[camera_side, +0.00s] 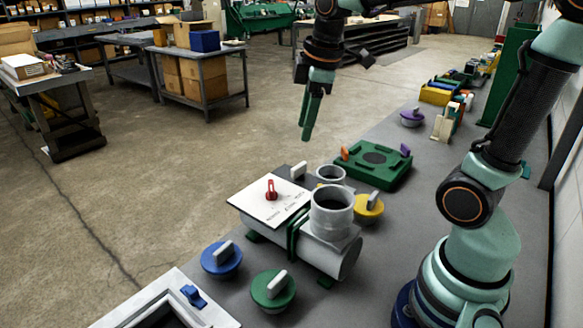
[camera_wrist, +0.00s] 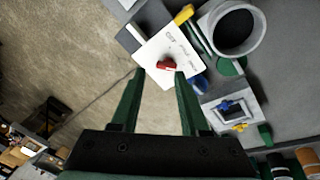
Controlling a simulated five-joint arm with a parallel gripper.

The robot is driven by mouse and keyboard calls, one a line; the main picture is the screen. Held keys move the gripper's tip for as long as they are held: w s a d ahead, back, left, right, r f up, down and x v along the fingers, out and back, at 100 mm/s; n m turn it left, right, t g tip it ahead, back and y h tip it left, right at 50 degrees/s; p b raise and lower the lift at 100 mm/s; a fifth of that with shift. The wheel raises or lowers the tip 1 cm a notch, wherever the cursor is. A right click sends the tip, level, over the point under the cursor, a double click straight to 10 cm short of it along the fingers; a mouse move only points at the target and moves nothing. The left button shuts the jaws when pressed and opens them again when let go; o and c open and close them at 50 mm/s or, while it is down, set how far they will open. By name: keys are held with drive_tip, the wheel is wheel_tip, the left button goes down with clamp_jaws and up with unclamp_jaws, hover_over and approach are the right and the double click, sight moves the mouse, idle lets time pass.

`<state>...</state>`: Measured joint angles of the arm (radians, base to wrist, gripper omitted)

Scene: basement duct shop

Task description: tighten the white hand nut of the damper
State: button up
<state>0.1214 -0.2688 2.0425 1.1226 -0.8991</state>
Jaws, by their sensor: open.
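The damper is a grey duct piece (camera_side: 334,256) on the bench, with a round upright collar. A white lettered plate (camera_side: 258,209) lies on its left part, with a red lever (camera_side: 271,189) standing on it. A white upright grip (camera_side: 299,170) shows just behind the plate; I cannot tell whether it is the hand nut. My gripper (camera_side: 306,139) is open and empty, above and behind the plate, apart from everything. In the wrist view the plate (camera_wrist: 158,52) and red lever (camera_wrist: 166,65) appear just beyond my spread fingertips (camera_wrist: 159,76).
Blue (camera_side: 221,260), green (camera_side: 273,292) and yellow (camera_side: 368,210) round knobs with pale grips stand around the damper. A green fixture (camera_side: 374,164) lies behind it. A white-framed box (camera_side: 185,300) is at the front.

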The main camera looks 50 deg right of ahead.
sight(299, 165)
drive_tip(key=w+d+f+n+g, duration=0.25)
drive_tip(key=w+d+n, duration=0.35)
drive_tip(key=n, duration=0.3)
wheel_tip(299, 165, down, 12)
drive_tip(key=shift+a+r, duration=0.1)
clamp_jaws()
